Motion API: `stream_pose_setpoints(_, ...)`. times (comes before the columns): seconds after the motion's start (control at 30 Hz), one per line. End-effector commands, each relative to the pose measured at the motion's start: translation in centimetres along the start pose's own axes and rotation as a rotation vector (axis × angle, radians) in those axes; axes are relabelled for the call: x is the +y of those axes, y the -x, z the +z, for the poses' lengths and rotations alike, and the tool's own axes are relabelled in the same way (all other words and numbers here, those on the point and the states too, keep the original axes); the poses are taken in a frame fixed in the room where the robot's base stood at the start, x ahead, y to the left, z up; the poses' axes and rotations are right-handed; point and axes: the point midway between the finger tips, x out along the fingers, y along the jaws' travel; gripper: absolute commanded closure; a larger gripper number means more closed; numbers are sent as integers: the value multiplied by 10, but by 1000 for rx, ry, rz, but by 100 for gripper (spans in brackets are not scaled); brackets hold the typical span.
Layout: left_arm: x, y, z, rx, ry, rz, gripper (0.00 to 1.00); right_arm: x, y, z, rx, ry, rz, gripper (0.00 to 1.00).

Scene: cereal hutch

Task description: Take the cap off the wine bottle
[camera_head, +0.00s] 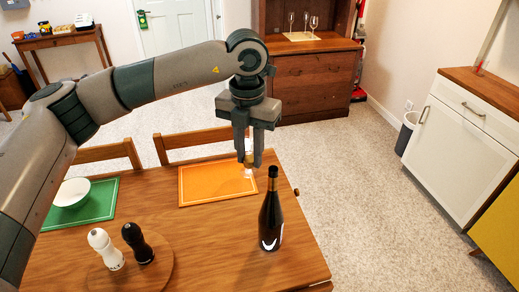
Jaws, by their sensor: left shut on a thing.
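The dark wine bottle (270,222) stands upright near the table's right end, with a gold band on its neck and a dark top. My left gripper (253,158) points down above the orange mat, just left of the bottle's top in the picture and apart from it. It is shut on a small pale-gold thing (248,157), which the fingers partly hide. I cannot tell clearly whether this is the bottle's cap. My right gripper is out of view.
The wooden table (215,236) holds an orange mat (205,184), a green mat (98,205) with a white bowl (72,192), and white (105,248) and black (137,243) shakers on a round board. Chairs stand behind. The table is clear left of the bottle.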

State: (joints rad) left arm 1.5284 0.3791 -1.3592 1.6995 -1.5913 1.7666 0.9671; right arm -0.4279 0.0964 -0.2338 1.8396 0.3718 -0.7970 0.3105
Motion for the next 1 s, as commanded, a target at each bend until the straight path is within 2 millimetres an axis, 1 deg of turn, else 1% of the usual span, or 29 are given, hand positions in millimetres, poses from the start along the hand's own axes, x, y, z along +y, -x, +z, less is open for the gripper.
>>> stream_pose_setpoints(0.03, 5, -3, -2, 0, -72, 0, 100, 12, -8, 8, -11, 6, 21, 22)
stream_pose_setpoints(0.2, 20, -10, -9, -1, -364, 1, 100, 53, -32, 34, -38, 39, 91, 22)
stream_pose_setpoints(0.37, 34, -17, -17, -1, -645, 1, 100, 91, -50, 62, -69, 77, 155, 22)
stream_pose_setpoints(0.5, 45, -24, -24, -1, -891, 1, 100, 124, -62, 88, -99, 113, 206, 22)
stream_pose_setpoints(0.73, 64, -34, -37, 0, -1296, 1, 100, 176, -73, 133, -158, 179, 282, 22)
stream_pose_setpoints(1.0, 84, -46, -53, 1, -1770, -1, 100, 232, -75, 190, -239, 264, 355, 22)
